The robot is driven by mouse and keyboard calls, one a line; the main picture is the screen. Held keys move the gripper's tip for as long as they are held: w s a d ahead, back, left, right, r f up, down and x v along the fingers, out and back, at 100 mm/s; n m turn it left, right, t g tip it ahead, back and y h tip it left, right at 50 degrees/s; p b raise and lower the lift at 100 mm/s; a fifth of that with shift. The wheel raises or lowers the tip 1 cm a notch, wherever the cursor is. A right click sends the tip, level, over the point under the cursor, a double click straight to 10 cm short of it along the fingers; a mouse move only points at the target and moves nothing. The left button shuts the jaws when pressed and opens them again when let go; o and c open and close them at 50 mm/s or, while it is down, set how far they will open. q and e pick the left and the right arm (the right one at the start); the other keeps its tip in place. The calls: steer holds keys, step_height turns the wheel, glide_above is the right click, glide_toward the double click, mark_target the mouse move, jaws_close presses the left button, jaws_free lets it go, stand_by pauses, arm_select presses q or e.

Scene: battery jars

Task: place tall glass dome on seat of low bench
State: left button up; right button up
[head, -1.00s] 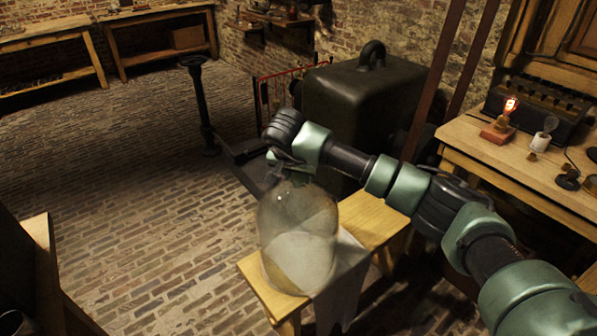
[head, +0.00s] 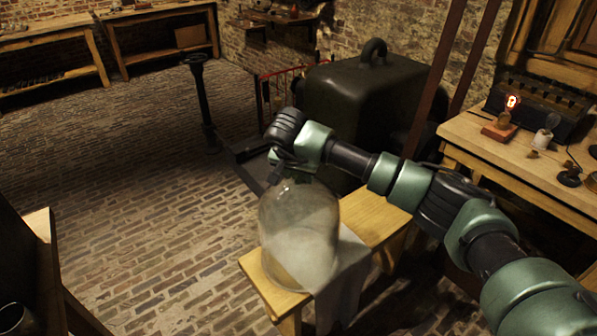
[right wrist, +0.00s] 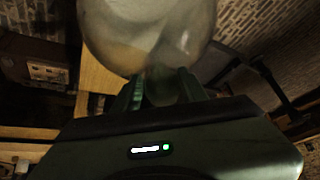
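The tall glass dome (head: 299,235) stands upright over the near end of the low bench (head: 375,222), where its base appears to rest on the seat. A pale cloth (head: 350,278) drapes over the seat beside and behind the dome's base. My right gripper (head: 284,172) is just above the dome's top. In the right wrist view, its two fingers (right wrist: 162,85) are apart, close to the top of the dome (right wrist: 150,30). The exact contact at the knob is hard to see. My left gripper is not in view.
A dark green metal box (head: 365,100) with a loop handle stands behind the bench. A black post (head: 203,100) rises from the brick floor at back left. A worktable (head: 500,155) with a lit bulb (head: 511,103) is at right.

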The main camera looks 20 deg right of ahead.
steer(key=shift+o, duration=1.1)
steer(key=shift+f, duration=0.45)
steer(key=shift+r, duration=0.15)
steer(key=shift+r, duration=0.3)
steer(key=v, duration=1.2)
steer(key=shift+r, duration=0.45)
